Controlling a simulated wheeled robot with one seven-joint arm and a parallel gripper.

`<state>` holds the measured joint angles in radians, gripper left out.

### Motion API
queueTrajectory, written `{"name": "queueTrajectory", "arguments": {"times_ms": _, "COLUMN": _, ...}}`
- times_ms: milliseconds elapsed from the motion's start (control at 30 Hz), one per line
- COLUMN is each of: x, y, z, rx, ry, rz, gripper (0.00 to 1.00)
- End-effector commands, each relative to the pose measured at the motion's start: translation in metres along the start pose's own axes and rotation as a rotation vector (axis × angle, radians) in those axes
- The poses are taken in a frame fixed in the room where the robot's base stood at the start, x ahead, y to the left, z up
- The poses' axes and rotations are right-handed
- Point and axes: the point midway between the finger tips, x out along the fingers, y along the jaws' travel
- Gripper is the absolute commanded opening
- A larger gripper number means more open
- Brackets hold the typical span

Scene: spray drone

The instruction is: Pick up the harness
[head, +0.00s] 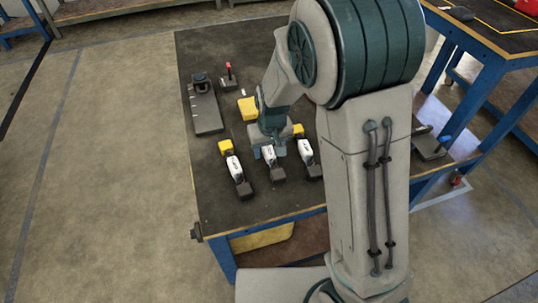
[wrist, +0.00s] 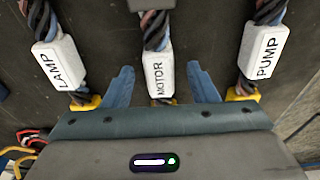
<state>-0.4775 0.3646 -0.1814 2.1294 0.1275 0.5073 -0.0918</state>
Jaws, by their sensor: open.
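Three short harnesses lie in a row on the dark table, each with a white label, twisted dark cables, a yellow end and a dark block at the other end. In the wrist view the labels read LAMP (wrist: 58,62), MOTOR (wrist: 159,75) and PUMP (wrist: 263,52). In the head view the left harness (head: 234,168), middle harness (head: 268,154) and right harness (head: 305,151) show. My gripper (wrist: 160,72) is open, with one blue finger on each side of the MOTOR harness and visible gaps between. My gripper body hides most of its yellow end.
A dark fixture (head: 205,105), a small red-topped device (head: 229,76) and a yellow block (head: 247,108) stand farther back on the table (head: 205,205). The table's left edge is near the left harness. A blue-handled device (head: 432,146) is at the right.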

Motion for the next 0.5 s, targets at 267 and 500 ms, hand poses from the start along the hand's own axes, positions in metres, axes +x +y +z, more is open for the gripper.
{"name": "queueTrajectory", "arguments": {"times_ms": 267, "x": 0.0076, "y": 0.0001, "z": -0.0005, "rx": 0.0, "ry": 0.001, "rz": 0.0, "gripper": 0.53}}
{"name": "queueTrajectory", "arguments": {"times_ms": 500, "x": 0.0074, "y": 0.0, "z": -0.0005, "rx": 0.0, "ry": 0.001, "rz": 0.0, "gripper": 0.01}}
